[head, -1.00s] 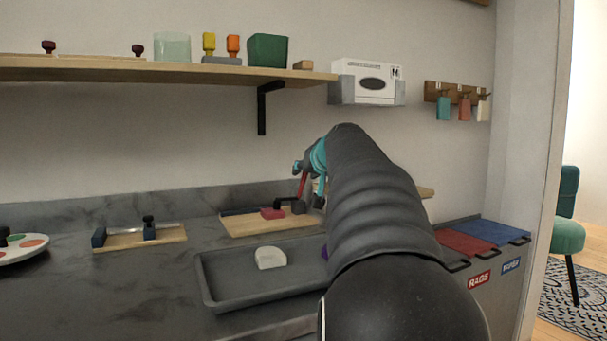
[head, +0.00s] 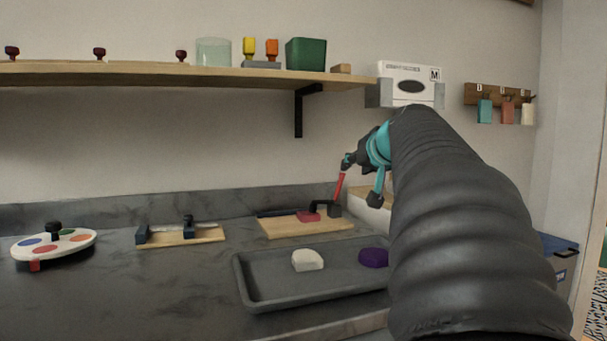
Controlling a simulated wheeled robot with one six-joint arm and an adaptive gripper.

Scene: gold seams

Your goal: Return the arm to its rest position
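My arm rises from the lower right of the head view, dark and ribbed, and bends over the counter. My gripper (head: 361,180), teal with dark fingertips, is at its far end, above the right part of the back counter. Its fingers are spread apart, and I see nothing held between them. A red lever (head: 339,187) stands up from the clamp on the right wooden board (head: 290,229), just left of and below the gripper. Whether the gripper touches it I cannot tell. The arm hides the right end of the counter.
A grey tray (head: 262,295) holds a white piece (head: 307,260) and a purple piece (head: 373,258). A second board (head: 180,236) and a paint palette (head: 53,243) are left. A shelf (head: 180,74) and a box dispenser (head: 409,84) are above. The left counter is mostly clear.

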